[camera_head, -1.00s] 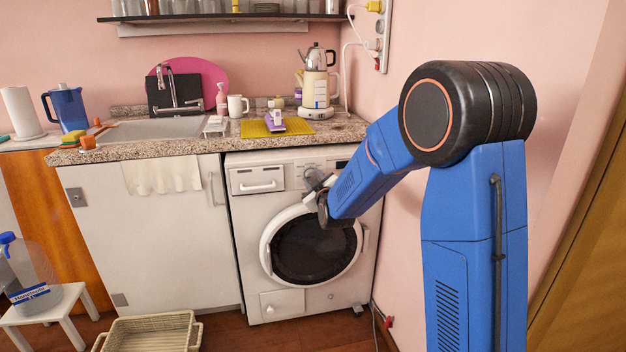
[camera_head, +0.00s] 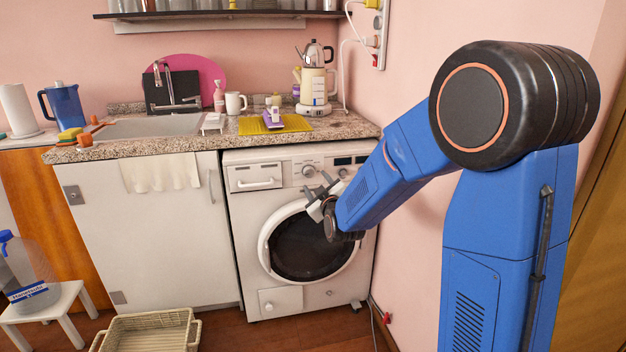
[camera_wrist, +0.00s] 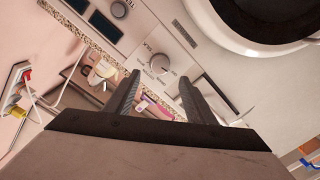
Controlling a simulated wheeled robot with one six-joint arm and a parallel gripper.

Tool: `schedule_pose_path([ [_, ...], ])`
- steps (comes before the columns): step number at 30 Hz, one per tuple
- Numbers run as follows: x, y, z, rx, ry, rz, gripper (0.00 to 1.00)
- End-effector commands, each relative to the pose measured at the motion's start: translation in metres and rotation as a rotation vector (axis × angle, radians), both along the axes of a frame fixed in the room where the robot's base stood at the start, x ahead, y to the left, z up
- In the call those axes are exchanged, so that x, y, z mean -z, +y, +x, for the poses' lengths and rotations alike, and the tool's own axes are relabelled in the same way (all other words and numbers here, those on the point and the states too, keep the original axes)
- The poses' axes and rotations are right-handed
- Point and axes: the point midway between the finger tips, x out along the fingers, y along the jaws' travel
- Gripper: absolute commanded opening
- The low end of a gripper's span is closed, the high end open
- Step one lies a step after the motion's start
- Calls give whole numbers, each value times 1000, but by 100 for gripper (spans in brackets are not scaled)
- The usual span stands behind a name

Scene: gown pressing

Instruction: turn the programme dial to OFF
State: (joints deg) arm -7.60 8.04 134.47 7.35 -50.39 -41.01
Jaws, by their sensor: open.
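The programme dial (camera_head: 308,171) is a round light knob on the washing machine's white control panel. In the wrist view the dial (camera_wrist: 159,64) lies just beyond my fingertips and roughly between them, with small printed marks around it. Its exact pointer setting is too small to read. My gripper (camera_head: 318,187) is open and empty in front of the panel, a little below and right of the dial in the head view. In the wrist view both fingers of my gripper (camera_wrist: 160,80) are spread apart. I see no clear contact with the dial.
The washing machine (camera_head: 240,220) stands under the granite worktop (camera_head: 340,130), its round door (camera_head: 268,240) below the panel. A smaller knob (camera_head: 343,173) and dark displays sit right of the dial. A wicker basket (camera_head: 150,325) is on the floor. The pink wall is close on the right.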

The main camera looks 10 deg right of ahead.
Motion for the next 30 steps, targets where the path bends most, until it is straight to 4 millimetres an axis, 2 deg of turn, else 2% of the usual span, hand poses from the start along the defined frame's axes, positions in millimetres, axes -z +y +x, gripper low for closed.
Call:
schedule_pose_path([
  [6, -2, -2, -44, 0, 0, 0, 50],
  [15, -3, -3, -87, 0, 0, -1, 50],
  [21, -4, -3, -97, 1, 1, -1, 50],
  [30, -3, -3, -97, 1, 1, 0, 50],
])
